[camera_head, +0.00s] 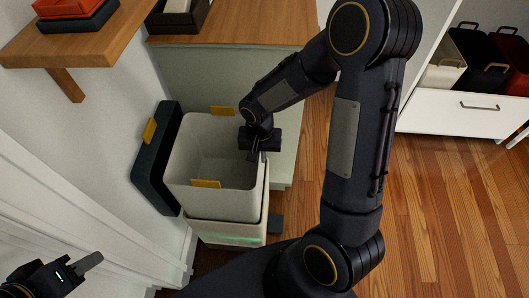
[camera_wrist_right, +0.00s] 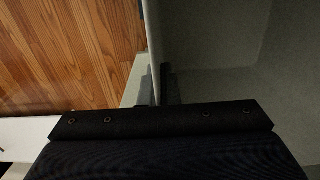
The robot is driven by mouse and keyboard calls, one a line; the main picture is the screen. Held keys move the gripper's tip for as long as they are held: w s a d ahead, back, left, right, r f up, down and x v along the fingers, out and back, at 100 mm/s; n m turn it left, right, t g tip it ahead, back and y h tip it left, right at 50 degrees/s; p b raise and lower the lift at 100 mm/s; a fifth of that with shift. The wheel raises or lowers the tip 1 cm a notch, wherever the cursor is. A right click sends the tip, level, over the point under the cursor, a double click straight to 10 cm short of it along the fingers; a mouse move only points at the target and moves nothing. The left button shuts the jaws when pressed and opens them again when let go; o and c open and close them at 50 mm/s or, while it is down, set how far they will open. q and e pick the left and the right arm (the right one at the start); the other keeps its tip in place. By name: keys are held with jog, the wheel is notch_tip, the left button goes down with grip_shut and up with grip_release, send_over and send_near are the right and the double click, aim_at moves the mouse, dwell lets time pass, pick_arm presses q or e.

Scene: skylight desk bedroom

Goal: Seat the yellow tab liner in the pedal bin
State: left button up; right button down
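The pale grey liner (camera_head: 240,139), a box with two yellow tabs (camera_head: 206,184), is upright at the pedal bin (camera_head: 217,231) in the head view. Much of the liner stands above the bin's rim; how deep its bottom sits is hidden. The bin's dark lid (camera_head: 153,160) stands open at the left. My right gripper (camera_head: 258,155) is at the liner's right wall. In the right wrist view its fingers (camera_wrist_right: 157,88) lie on either side of the liner wall (camera_wrist_right: 155,45) and look closed on it. My left gripper (camera_head: 88,262) is at the lower left, away from the bin; its finger gap is unclear.
A green-grey cabinet with a wooden top (camera_head: 240,25) stands behind the bin. A wooden shelf (camera_head: 70,45) juts out at upper left. A white drawer unit (camera_head: 460,118) stands at right. The wooden floor (camera_head: 425,200) is open there.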

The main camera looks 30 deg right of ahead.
jog(key=shift+f+b, duration=7.35)
jog(key=shift+f, duration=1.05)
jog(key=c, duration=1.6)
grip_release()
jog(key=shift+r, duration=0.1)
notch_tip(320, 180, up, 20)
jog(key=p, duration=1.8)
